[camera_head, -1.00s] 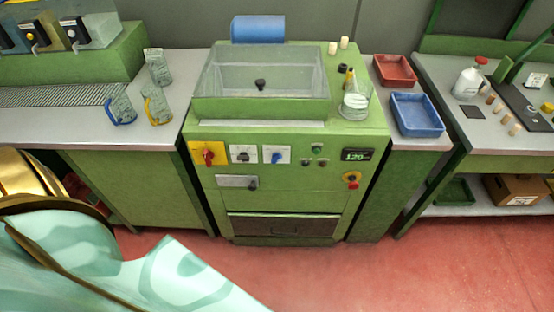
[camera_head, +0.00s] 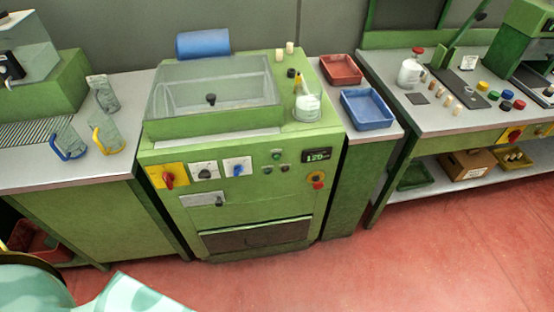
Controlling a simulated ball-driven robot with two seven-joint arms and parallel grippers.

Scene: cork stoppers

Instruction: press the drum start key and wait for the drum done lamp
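The green drum machine (camera_head: 240,215) stands in the middle, with a clear lid over its tray. Its front panel has a red switch on a yellow plate (camera_head: 167,177), a black knob (camera_head: 204,171), a blue knob (camera_head: 237,167) and a lit display (camera_head: 317,155) that seems to read 120. Between the blue knob and the display is a green key (camera_head: 277,155), with small buttons or lamps (camera_head: 285,169) below it. Labels are too small to read, so I cannot tell which is the start key or done lamp. Neither gripper is in view.
A red stop knob on yellow (camera_head: 316,179) sits under the display. A glass flask (camera_head: 307,106) stands on the machine top. Red (camera_head: 341,69) and blue (camera_head: 368,108) trays lie to its right. Red floor (camera_head: 400,260) in front is clear.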

